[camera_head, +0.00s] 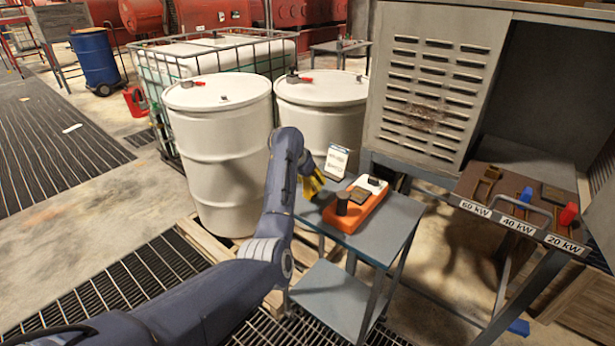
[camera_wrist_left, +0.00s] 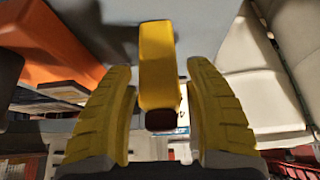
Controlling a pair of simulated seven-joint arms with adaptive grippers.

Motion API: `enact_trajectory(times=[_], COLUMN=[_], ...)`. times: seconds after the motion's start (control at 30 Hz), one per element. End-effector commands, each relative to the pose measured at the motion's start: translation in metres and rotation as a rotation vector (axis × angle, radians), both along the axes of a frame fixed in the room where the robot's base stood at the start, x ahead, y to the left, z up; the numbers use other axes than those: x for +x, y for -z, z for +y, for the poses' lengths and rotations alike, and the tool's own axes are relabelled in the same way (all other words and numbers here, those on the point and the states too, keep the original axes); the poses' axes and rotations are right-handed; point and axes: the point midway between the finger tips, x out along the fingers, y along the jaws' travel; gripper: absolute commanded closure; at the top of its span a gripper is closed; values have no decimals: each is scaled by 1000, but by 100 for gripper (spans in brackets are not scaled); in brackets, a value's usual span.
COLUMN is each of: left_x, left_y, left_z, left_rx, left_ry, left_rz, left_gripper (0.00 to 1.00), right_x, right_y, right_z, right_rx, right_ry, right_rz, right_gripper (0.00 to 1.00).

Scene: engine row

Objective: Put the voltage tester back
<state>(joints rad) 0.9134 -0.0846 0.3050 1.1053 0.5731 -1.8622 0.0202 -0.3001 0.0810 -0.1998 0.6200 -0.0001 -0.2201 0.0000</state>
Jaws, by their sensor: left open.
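A yellow bar-shaped tool with a dark red-brown end, likely the voltage tester (camera_wrist_left: 158,55), lies over the grey cart top in the left wrist view. My left gripper (camera_wrist_left: 158,75) is open, its yellow fingers on either side of the tool with gaps showing. In the head view my left gripper (camera_head: 313,184) is low at the cart's left edge, and the tool cannot be told apart from its yellow fingers. An orange tray (camera_head: 371,209) stands on the cart beside the gripper, and its orange side also shows in the left wrist view (camera_wrist_left: 45,45). My right gripper is out of view.
The tray carries a dark cylinder (camera_head: 342,203) and small blocks. A white card (camera_head: 337,161) stands behind it on the grey cart (camera_head: 400,213). White drums (camera_head: 222,150) stand close on the left. A metal cabinet (camera_head: 430,85) and a labelled shelf (camera_head: 515,225) are right.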

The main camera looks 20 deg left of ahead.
Motion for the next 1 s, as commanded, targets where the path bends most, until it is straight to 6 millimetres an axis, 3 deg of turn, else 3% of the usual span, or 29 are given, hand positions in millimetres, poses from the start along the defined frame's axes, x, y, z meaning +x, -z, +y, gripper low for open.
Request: enact_trajectory(times=[0.6, 1.0], left_x=[-39, -55], left_y=[-82, -108], left_z=[15, 22], left_rx=[-2, 0], left_ry=[-1, 0], left_rz=[-4, -1], left_gripper=[47, 47], right_x=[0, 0], right_y=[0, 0], right_z=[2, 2], right_rx=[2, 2], right_ry=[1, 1], right_rz=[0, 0], right_gripper=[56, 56])
